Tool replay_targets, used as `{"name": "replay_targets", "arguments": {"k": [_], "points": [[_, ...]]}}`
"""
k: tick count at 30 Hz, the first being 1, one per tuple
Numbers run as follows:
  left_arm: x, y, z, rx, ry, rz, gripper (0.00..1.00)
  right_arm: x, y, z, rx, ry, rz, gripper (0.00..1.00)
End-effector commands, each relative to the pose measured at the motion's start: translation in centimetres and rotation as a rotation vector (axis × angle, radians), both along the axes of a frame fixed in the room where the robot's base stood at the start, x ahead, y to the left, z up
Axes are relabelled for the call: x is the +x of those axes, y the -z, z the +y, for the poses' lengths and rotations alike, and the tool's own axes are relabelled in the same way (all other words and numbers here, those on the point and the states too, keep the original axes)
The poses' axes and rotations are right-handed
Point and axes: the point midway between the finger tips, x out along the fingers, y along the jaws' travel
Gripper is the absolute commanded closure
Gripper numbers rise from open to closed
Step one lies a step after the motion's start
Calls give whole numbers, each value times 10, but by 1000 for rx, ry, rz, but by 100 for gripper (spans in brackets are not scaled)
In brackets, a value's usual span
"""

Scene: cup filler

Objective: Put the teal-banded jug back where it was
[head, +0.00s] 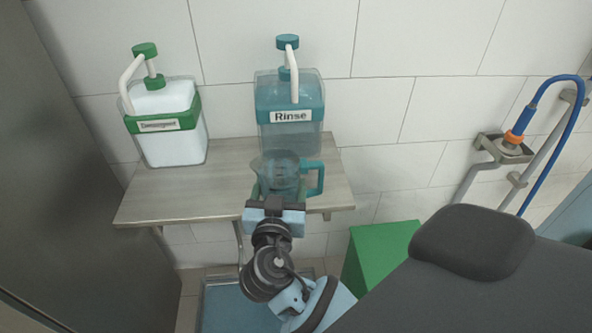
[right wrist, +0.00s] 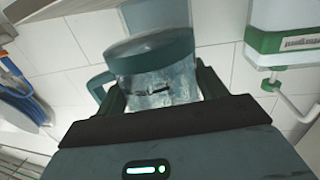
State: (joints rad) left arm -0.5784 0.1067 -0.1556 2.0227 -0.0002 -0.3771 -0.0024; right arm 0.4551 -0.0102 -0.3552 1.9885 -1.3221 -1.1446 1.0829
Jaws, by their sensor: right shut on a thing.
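The teal-banded jug (head: 286,172) is clear, with a teal handle on its right side in the head view. It looks about upright, in front of the Rinse dispenser (head: 290,108), near the shelf's front edge. My right gripper (head: 277,192) is shut on the jug's body, one finger on each side. In the right wrist view, which is upside down, the jug (right wrist: 150,85) shows between the fingers with its handle to the left. I cannot tell whether its base touches the shelf. My left gripper is not in view.
The wooden shelf (head: 180,197) also bears a green-banded dispenser (head: 170,133) at its left. The shelf between the dispensers is clear. A green box (head: 378,252) stands below to the right. A blue hose (head: 540,90) hangs on the wall at right.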

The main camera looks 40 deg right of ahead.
Motion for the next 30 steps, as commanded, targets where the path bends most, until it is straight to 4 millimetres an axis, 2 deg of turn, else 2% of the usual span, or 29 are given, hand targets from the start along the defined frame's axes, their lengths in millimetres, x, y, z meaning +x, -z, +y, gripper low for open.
{"name": "replay_targets", "arguments": {"k": [1, 6, 12, 22, 25, 30], "points": [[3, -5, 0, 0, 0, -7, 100, 8, -3, -11, -7, 2, -3, 56], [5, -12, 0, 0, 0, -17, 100, 31, 0, -42, -5, 1, -5, 56], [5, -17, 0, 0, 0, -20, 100, 51, 5, -70, -3, 1, -3, 56], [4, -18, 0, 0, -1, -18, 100, 59, 9, -80, -1, 0, -1, 56], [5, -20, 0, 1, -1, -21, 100, 66, 8, -91, -3, 2, -3, 56], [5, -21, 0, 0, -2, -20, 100, 65, 36, -88, -2, -1, 3, 56]]}}
